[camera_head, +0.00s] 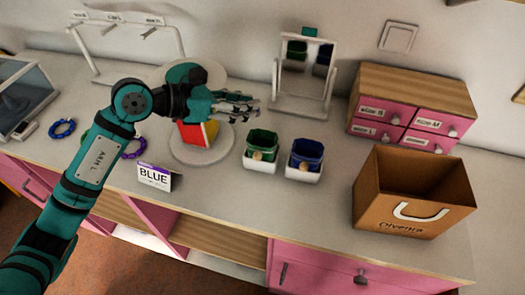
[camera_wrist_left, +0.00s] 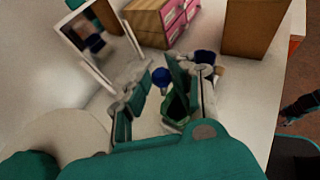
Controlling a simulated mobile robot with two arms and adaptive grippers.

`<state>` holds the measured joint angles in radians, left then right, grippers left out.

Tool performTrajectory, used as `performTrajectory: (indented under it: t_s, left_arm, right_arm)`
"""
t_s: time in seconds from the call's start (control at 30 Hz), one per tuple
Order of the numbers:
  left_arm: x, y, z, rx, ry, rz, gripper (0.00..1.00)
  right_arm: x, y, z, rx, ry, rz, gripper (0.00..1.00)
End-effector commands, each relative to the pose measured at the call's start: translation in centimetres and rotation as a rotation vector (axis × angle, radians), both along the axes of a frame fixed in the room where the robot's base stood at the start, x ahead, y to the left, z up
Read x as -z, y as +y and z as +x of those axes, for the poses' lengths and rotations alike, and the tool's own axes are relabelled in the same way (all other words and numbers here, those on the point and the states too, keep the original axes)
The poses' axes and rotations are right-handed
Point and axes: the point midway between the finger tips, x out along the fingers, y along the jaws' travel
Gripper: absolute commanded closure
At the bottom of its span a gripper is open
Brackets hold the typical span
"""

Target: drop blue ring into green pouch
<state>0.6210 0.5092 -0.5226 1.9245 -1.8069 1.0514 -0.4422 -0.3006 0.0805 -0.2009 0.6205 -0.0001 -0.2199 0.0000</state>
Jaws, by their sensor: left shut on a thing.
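My left gripper (camera_head: 248,105) is over the counter, left of and above the green pouch (camera_head: 262,142). In the left wrist view its fingers (camera_wrist_left: 152,98) are closed on a small, round blue thing at the tips, seemingly the blue ring (camera_wrist_left: 162,77). I cannot make the ring out in the head view. The green pouch stands open-topped in a white holder with a round wooden tag. In the wrist view the fingers overlap its area. What looks like my right gripper (camera_wrist_left: 302,106) shows small and dark at the wrist view's right edge; its jaw state is unclear.
A blue pouch (camera_head: 306,155) stands right of the green one. A mirror (camera_head: 304,84) stands behind, drawers (camera_head: 410,105) and a brown bag (camera_head: 400,200) to the right. Blue beads (camera_head: 62,128) lie far left.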

Motion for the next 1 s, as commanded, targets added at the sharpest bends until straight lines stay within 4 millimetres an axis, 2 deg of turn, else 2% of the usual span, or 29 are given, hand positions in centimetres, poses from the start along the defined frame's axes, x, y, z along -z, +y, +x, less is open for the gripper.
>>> performTrajectory:
  t_s: [0.03, 0.23, 0.57, 0.6, 0.8, 1.0]
  left_arm:
    - [1.1, 0.0, 0.0, -0.001, 0.002, -0.001, 0.94]
    - [3.2, 0.0, 0.0, -0.001, 0.0, -0.001, 0.94]
    - [3.5, 0.0, 0.0, -0.001, -0.001, -0.001, 0.94]
    - [3.5, 0.0, 0.0, -0.001, -0.001, -0.001, 0.77]
    - [3.5, 0.0, 0.0, -0.001, -0.001, -0.001, 0.51]
    - [3.6, 0.0, 0.0, -0.001, 0.0, 0.0, 0.51]
  right_arm:
    - [0.8, 0.1, 0.0, 0.0, 0.0, 0.001, 0.6]
    - [2.0, 0.2, -0.1, 0.0, 0.001, 0.003, 0.6]
    - [2.1, 0.2, -0.1, 0.001, 0.001, 0.002, 0.6]
    - [2.1, 0.2, -0.1, 0.001, 0.001, 0.002, 0.6]
    - [2.1, 0.2, -0.1, 0.001, 0.001, 0.002, 0.6]
    - [2.1, 0.1, 0.0, 0.002, 0.0, 0.001, 0.6]
